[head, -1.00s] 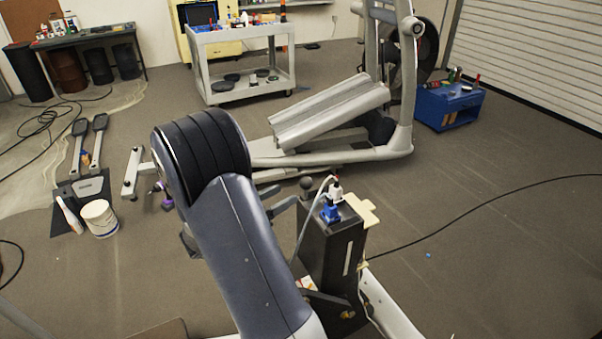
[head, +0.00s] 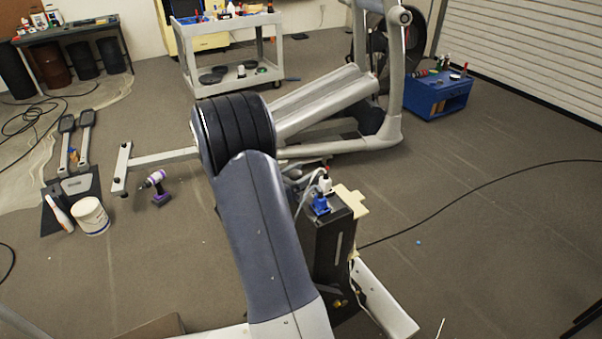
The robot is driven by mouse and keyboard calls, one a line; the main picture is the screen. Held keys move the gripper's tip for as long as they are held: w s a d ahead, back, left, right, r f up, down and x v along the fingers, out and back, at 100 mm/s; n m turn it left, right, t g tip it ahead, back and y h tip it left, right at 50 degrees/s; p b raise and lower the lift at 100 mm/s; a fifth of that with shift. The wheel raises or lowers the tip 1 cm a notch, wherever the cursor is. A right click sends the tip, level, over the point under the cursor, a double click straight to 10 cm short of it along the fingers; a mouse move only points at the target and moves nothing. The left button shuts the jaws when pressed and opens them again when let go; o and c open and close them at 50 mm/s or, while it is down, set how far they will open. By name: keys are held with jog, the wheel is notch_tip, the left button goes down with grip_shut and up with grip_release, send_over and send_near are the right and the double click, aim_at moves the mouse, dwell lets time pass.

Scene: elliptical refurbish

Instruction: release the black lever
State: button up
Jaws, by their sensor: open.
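I cannot make out a black lever in the head view. My large blue-grey arm with its black ribbed elbow fills the middle and hides part of the floor and the elliptical machine behind it. My gripper does not show clearly; only small grey parts appear at the arm's right edge, and I cannot tell what they are. The grey elliptical machine (head: 393,60) stands beyond the arm, with its sloping rails and upright frame in view.
A purple drill (head: 158,187) and a white bucket (head: 91,215) stand on the floor at left. Two pedal arms (head: 73,145) lie behind the bucket. A grey cart (head: 231,90) and a blue tool box (head: 438,97) stand farther back. A black cable (head: 480,187) crosses the open floor at right.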

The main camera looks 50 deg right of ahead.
jog(key=shift+c, duration=0.4)
grip_shut()
jog(key=shift+r+p, duration=0.8)
jog(key=shift+r, duration=0.7)
jog(key=shift+o, duration=0.4)
grip_release()
jog(key=w+a+b, duration=0.1)
jog(key=a, duration=0.9)
jog(key=shift+a, duration=0.4)
